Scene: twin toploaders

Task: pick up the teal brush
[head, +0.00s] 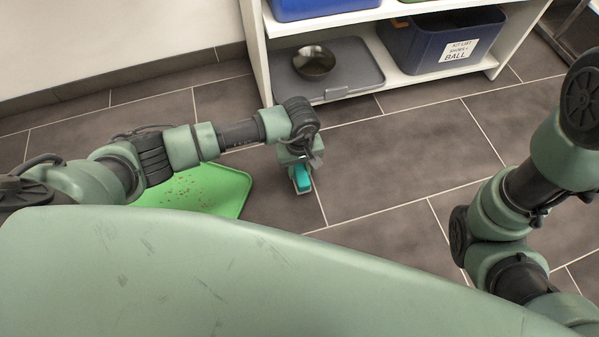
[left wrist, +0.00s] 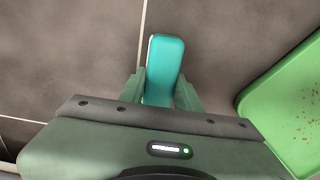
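The teal brush (head: 302,178) is on or just above the dark tiled floor, right of the green tray. In the left wrist view, the brush (left wrist: 165,62) lies lengthwise between the two fingers, slightly tilted, with a pale edge on its left. My left gripper (head: 301,172) points down at it. In the left wrist view, the fingers of my left gripper (left wrist: 160,82) flank the brush closely, with no clear gap; whether they press on it cannot be told. The brush's near end is hidden by the gripper body. My right arm shows at the right, its gripper out of view.
The green tray (head: 228,190) with brown crumbs lies left of the brush; it also shows in the left wrist view (left wrist: 282,108). A white shelf (head: 256,55) behind holds a grey tray (head: 352,72), a dark bowl (head: 313,62) and a blue bin (head: 425,50). Floor right of the brush is clear.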

